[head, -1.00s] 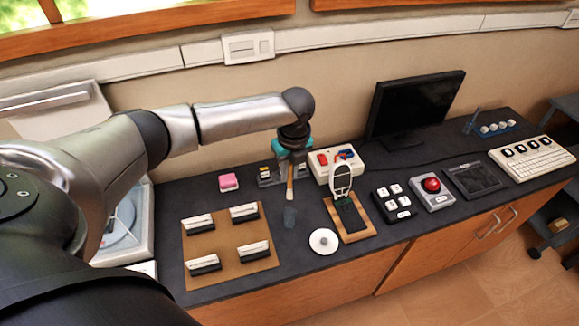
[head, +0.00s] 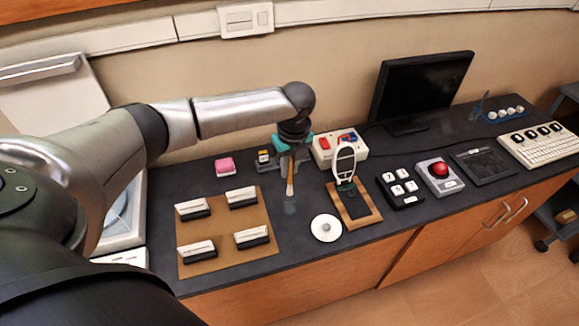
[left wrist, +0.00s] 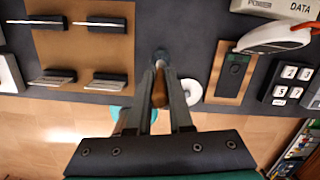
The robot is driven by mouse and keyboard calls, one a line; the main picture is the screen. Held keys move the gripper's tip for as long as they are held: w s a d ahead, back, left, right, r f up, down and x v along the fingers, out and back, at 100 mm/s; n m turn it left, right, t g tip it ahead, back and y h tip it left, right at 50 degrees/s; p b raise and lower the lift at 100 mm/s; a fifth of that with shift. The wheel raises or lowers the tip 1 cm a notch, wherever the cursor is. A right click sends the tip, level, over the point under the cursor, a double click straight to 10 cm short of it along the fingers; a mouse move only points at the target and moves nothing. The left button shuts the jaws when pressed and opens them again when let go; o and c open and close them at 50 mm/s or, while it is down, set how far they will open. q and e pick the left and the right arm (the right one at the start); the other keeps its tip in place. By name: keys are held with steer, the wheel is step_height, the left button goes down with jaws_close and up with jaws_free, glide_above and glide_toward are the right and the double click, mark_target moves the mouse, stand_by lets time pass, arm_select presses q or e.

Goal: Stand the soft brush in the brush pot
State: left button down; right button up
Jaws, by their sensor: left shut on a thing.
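The brush pot (head: 290,207) is a small, dark, see-through cup on the dark counter, directly below the brush in the head view. The brush's lower end is at or just above the pot's rim; I cannot tell whether it is inside. In the left wrist view the brush (left wrist: 160,92) lies between the fingers, with the pot (left wrist: 161,56) just beyond its tip. My right gripper is not in view.
A brown mat (head: 220,220) with several white-and-black blocks lies left of the pot. A white disc (head: 326,228) is close on the front right. A wooden stand (head: 358,207) with a white oval part is right. A pink block (head: 225,166) and a switch box (head: 335,148) are behind.

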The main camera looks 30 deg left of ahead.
mark_target(290, 181)
arm_select(q)
steer(key=shift+f+b, duration=1.15)
steer(key=shift+f, duration=1.6)
steer(key=c, duration=0.7)
jaws_free()
steer(key=shift+c, duration=0.2)
step_height(290, 181, up, 15)
steer(key=d+p, duration=0.1)
steer(key=p, duration=0.1)
steer(key=shift+s+d, duration=0.35)
steer(key=shift+s, duration=0.1)
